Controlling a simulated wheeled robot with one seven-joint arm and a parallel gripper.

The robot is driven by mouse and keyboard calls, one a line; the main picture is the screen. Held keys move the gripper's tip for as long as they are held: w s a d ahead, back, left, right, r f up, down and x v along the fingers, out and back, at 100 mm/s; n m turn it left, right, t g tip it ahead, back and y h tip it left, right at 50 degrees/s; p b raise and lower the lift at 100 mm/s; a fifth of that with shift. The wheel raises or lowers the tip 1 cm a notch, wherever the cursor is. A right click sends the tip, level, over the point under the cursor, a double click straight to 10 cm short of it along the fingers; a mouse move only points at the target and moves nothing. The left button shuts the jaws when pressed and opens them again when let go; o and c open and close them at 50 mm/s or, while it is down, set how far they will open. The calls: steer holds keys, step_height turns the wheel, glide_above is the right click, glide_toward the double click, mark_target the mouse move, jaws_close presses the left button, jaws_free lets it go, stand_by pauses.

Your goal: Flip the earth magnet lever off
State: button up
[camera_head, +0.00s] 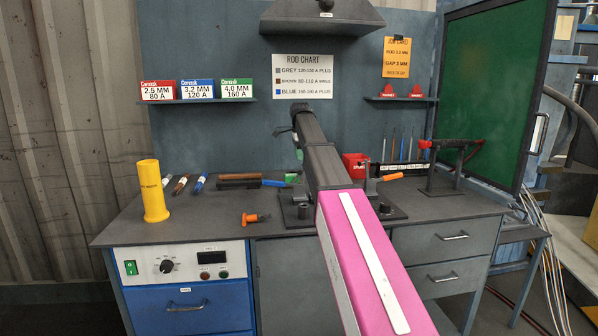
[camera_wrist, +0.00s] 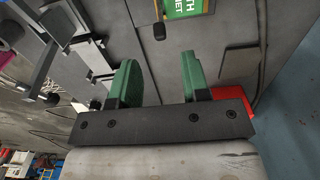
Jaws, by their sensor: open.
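The earth magnet's green label (camera_wrist: 187,8), partly cut off by the top edge, shows in the wrist view. A dark knob on a thin stem (camera_wrist: 159,30) stands just left of the label; I cannot tell surely that it is the lever. My gripper (camera_wrist: 160,82) is open, its two green fingers apart with nothing between them. The label and knob lie above the fingertips in that picture. In the head view my arm covers the middle of the bench, so the magnet and its lever cannot be made out there.
The workbench (camera_head: 200,225) carries a yellow cylinder (camera_head: 153,190), an orange-handled piece (camera_head: 255,218), several rods and a red box (camera_head: 354,166). A dark stand (camera_head: 457,165) is at the right, beside a green screen (camera_head: 490,100). The bench's front left is mostly clear.

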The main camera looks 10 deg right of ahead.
mark_target(297, 177)
step_height(297, 177, down, 7)
steer(key=shift+f, duration=0.1)
stand_by(0.4)
jaws_close()
